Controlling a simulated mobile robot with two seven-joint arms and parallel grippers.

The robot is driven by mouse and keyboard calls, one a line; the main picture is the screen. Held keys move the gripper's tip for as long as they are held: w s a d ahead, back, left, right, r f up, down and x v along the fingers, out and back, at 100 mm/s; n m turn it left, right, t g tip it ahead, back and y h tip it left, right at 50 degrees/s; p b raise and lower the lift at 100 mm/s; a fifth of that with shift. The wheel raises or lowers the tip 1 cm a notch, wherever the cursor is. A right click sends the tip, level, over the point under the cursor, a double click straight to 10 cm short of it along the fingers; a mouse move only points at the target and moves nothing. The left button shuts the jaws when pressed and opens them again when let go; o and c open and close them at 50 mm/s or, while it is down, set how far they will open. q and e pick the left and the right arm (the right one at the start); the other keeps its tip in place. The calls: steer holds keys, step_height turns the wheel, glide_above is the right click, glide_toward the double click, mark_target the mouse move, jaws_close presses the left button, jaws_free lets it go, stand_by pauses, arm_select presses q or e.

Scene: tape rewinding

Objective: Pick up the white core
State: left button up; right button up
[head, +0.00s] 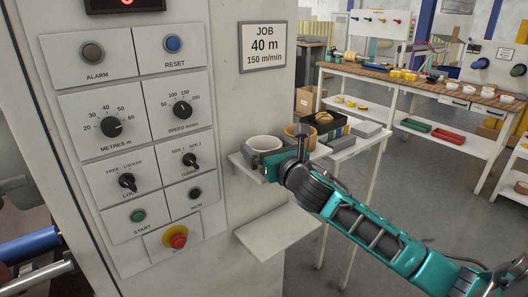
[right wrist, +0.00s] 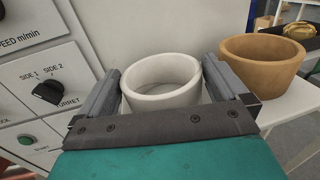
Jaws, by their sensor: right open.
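The white core (head: 264,144) is a short, wide ring standing on a small shelf at the side of the control cabinet. In the right wrist view the white core (right wrist: 162,80) sits upright between the two grey fingers of my right gripper (right wrist: 170,85). The fingers are open, one on each side, and a gap shows beside the core. In the head view my right gripper (head: 268,162) is at the shelf, partly covering the core's lower part. My left gripper is out of view.
A brown core (right wrist: 262,62) stands just right of the white one, close to my right finger. Behind it are a dark box (head: 322,122) and grey boxes (head: 366,128). The cabinet panel (head: 130,130) with knobs and buttons rises to the left. An empty lower shelf (head: 277,232) juts out below.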

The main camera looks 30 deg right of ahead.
steer(key=shift+w, duration=0.1)
steer(key=shift+c, duration=0.2)
steer(key=c, duration=0.6)
steer(key=shift+c, duration=0.3)
steer(key=shift+r, duration=0.1)
